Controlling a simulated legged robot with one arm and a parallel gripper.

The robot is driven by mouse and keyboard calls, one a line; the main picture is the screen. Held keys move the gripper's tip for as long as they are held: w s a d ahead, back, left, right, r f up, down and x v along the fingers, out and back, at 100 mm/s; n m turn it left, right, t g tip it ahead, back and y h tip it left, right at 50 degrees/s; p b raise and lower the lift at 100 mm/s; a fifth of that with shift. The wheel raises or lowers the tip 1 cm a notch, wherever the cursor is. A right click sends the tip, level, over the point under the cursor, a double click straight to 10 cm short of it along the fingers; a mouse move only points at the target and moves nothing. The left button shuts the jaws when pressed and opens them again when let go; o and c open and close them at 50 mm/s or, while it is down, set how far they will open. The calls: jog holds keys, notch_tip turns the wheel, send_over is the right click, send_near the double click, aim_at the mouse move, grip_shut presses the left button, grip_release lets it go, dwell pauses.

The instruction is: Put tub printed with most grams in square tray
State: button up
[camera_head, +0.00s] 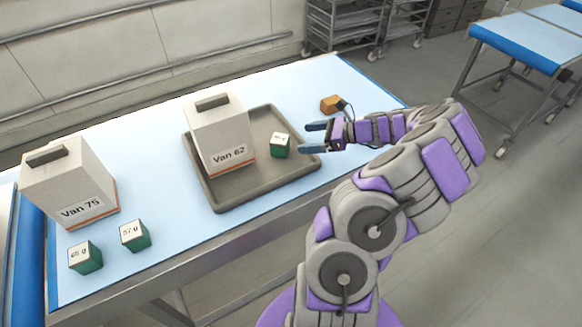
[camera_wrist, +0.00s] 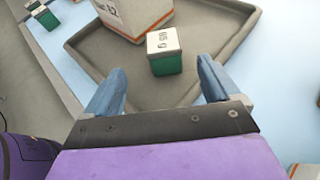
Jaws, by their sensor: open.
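Three green tubs with white printed lids are in view. One tub (camera_head: 280,145) stands in the grey square tray (camera_head: 268,185), beside a large box; its print is too small to read surely in the head view. In the wrist view this tub (camera_wrist: 166,62) stands just ahead of my fingers, its print ending in g. Another tub (camera_head: 135,236) reads 57 g and stands on the table at front left. The leftmost tub (camera_head: 86,257) has a two-digit gram print, perhaps 65 or 68. My gripper (camera_head: 314,138) is open and empty at the tray's right side, apart from the tub.
A box marked Van 62 (camera_head: 217,135) stands in the tray's left part. A box marked Van 75 (camera_head: 68,185) stands at the table's left. A small orange-brown block (camera_head: 331,104) lies behind my gripper. The tray has a raised rim.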

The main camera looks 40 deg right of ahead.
jog(key=w+a+r+n+g+y, duration=0.1)
jog(key=w+a+r+n+g, duration=0.2)
jog(key=a, duration=0.4)
jog(key=w+a+r+n+g+y, duration=0.1)
jog(key=a+r+n+y, duration=0.2)
jog(key=a, duration=0.4)
jog(key=s+a+r+n+g+h, duration=0.1)
jog(key=s+a+r+n+g, duration=0.15)
jog(key=a+n, duration=0.45)
jog(key=s+a+r+n+g+h, duration=0.2)
jog(key=s+a+n+g, duration=0.15)
jog(key=a, duration=0.85)
jog(key=s+a+n+g+h, duration=0.25)
jog(key=s+a+n, duration=0.3)
jog(key=s, duration=0.35)
jog(key=s+d+f+n+h, duration=0.2)
jog(key=s+n+h, duration=0.4)
jog(key=s, duration=0.7)
jog(key=shift+s+d+n+g, duration=0.2)
jog(key=shift+s+n+g, duration=0.15)
jog(key=shift+n, duration=0.35)
jog(key=shift+d, duration=0.1)
